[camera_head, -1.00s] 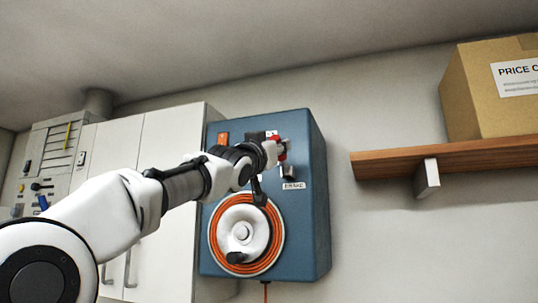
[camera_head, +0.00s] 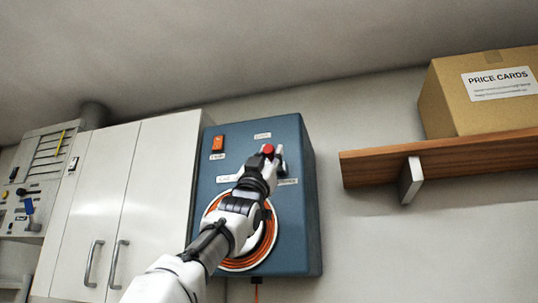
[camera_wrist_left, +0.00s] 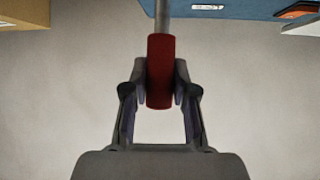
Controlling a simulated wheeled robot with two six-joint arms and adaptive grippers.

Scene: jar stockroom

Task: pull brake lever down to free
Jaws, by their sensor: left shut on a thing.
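The brake lever is a grey rod (camera_wrist_left: 162,14) with a red grip (camera_wrist_left: 160,70), seen in the left wrist view. My left gripper (camera_wrist_left: 160,85) is shut on the red grip, one finger on each side of it. In the head view the red grip (camera_head: 268,149) shows at the fingertips of my left gripper (camera_head: 269,157), in front of the upper right of a blue box (camera_head: 303,215). My wrist hides most of the lever and the slot area. My right gripper is in neither view.
An orange reel (camera_head: 248,263) is on the blue box, partly behind my arm. An orange switch (camera_head: 217,144) is at the box's upper left. White cabinets (camera_head: 147,190) stand left. A wooden shelf (camera_head: 440,157) with a cardboard box (camera_head: 445,100) is right.

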